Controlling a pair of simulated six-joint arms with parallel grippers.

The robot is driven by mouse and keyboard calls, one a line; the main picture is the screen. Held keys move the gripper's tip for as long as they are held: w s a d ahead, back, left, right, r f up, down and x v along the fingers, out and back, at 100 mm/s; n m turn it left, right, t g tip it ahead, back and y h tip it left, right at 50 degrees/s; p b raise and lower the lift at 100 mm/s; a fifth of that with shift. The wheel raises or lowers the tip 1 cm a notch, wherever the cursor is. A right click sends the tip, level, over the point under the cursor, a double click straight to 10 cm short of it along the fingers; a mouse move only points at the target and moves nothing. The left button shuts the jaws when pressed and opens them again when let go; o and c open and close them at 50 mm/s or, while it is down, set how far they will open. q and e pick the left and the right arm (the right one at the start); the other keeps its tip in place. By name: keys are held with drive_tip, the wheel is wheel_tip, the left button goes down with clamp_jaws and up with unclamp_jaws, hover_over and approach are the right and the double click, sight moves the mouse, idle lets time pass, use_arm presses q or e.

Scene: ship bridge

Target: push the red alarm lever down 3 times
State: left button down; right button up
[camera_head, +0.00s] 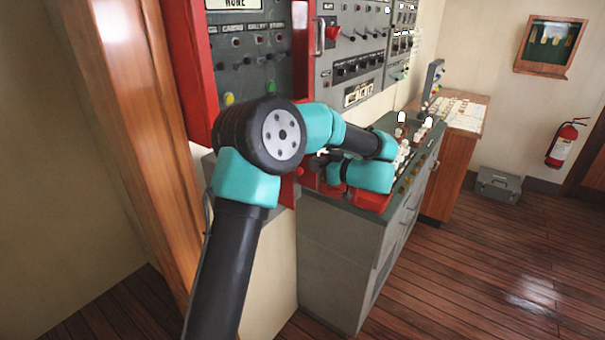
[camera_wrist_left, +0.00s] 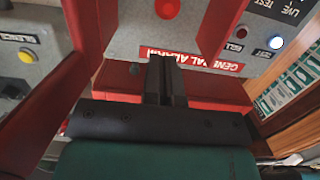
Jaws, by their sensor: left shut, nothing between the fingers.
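In the left wrist view, a grey panel (camera_wrist_left: 128,40) carries a red label (camera_wrist_left: 205,63) reading GENERAL ALARM. A round red piece (camera_wrist_left: 167,8) sits at the top edge of the picture; I cannot tell whether it is the lever's knob or a lamp. My left gripper (camera_wrist_left: 166,72) is shut and empty, its fingertips in front of the label's lettering. In the head view, my left arm folds back over the console, with the left gripper (camera_head: 331,173) beside red housing (camera_head: 370,201). The arm hides much of this area, and no lever is clearly visible. My right gripper is out of view.
The wrist view also shows a lit button (camera_wrist_left: 276,42) and a yellow button (camera_wrist_left: 26,56). In the head view, upright switch panels (camera_head: 348,62) stand behind the arm. The grey console (camera_head: 340,250) lies below, with small controls on top. Open wooden floor (camera_head: 470,260) lies at right.

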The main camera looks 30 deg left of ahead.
use_arm(q)
drive_tip(key=shift+d+r, duration=0.2)
drive_tip(key=shift+d, duration=1.45)
